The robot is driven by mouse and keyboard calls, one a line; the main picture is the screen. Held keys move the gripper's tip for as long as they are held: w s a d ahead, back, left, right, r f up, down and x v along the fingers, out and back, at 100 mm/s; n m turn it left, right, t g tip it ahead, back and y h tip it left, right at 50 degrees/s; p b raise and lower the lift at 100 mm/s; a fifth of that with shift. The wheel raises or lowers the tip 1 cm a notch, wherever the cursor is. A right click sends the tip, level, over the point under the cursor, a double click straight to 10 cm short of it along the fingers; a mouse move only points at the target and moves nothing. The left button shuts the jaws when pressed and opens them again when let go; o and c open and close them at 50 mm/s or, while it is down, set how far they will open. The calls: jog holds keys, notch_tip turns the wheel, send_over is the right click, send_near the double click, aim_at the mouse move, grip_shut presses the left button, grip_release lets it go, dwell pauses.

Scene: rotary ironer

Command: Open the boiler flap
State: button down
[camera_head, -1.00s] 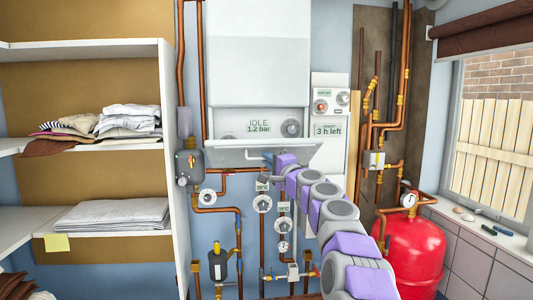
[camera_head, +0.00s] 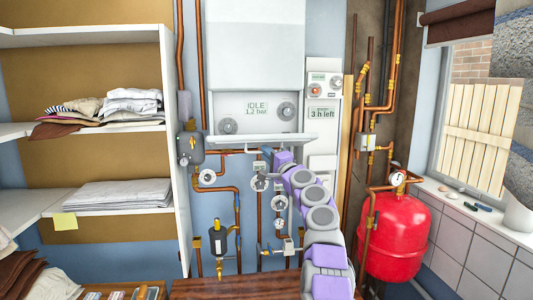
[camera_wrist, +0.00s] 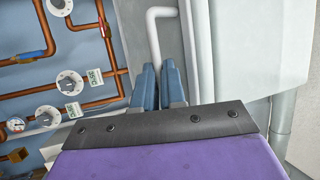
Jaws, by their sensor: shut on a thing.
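The white boiler (camera_head: 257,50) hangs on the wall. Its lower panel (camera_head: 257,112) is exposed, with a display reading "IDLE 1.2 bar" and two dials. The boiler flap (camera_head: 225,141) is swung down below this panel and appears nearly edge-on in the head view. In the wrist view, the blue-grey fingers (camera_wrist: 159,84) are shut on the pale bent handle (camera_wrist: 154,40). The exact contact is partly hidden between the fingers.
Copper pipes and valve dials (camera_head: 259,183) lie just below the flap. A shelf unit with folded cloth (camera_head: 115,195) stands left. A red tank (camera_head: 392,235) and window are right. A wooden surface (camera_head: 215,288) lies at the bottom.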

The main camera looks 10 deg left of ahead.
jog(key=shift+w+d+f, duration=0.1)
jog(key=shift+f, duration=0.4)
jog(key=shift+f+y, duration=0.1)
jog(key=shift+y, duration=0.2)
jog(key=c, duration=1.7)
grip_release()
jog(key=o, duration=0.3)
jog(key=shift+w+f, duration=0.25)
jog(key=shift+w, duration=0.2)
jog(key=shift+o, duration=0.9)
jog(key=shift+a, duration=0.25)
jog(key=shift+s+r, duration=0.2)
jog(key=shift+r, duration=0.05)
jog(key=shift+s+d+b, duration=0.1)
jog(key=shift+b, duration=0.2)
